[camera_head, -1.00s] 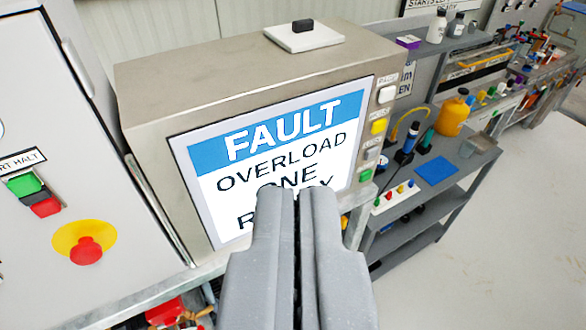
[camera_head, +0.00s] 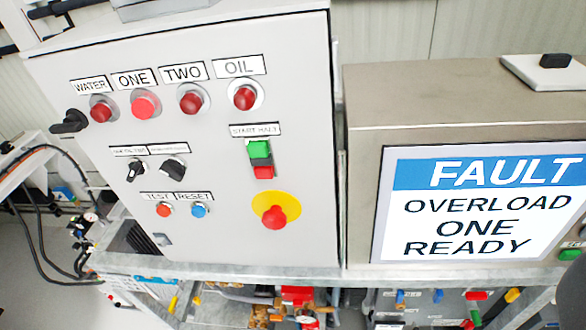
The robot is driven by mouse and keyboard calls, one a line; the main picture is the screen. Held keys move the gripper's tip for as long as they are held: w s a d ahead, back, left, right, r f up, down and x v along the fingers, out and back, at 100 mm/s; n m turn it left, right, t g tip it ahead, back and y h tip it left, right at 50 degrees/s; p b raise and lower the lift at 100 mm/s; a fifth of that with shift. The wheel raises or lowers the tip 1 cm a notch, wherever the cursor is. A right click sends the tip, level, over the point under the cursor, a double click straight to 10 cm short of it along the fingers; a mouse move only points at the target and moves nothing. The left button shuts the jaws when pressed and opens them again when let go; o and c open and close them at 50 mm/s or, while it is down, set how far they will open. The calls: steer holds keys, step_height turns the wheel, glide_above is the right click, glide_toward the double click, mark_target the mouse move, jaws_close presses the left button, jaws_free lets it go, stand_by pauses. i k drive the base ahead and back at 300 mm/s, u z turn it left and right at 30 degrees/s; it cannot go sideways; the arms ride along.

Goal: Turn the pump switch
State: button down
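The white control cabinet (camera_head: 215,130) fills the left and middle of the view. Two black rotary switches sit on its face, a left one (camera_head: 134,170) and a right one (camera_head: 173,168). Both knobs look turned at a slant. The labels above them are too small to read, so I cannot tell which is the pump switch. A larger black rotary handle (camera_head: 70,122) sticks out at the cabinet's left edge. My gripper's fingers are not visible. Only a dark grey shape shows at the lower right edge, perhaps part of my arm or gripper.
Red lamps labelled WATER, ONE (camera_head: 145,103), TWO and OIL line the top; ONE looks brighter. Below are green and red START/HALT buttons (camera_head: 261,158), TEST and RESET buttons, and a red stop button (camera_head: 273,216). The screen (camera_head: 485,205) reads FAULT OVERLOAD ONE READY.

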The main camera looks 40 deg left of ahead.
mark_target(137, 167)
steer(key=u, duration=1.05)
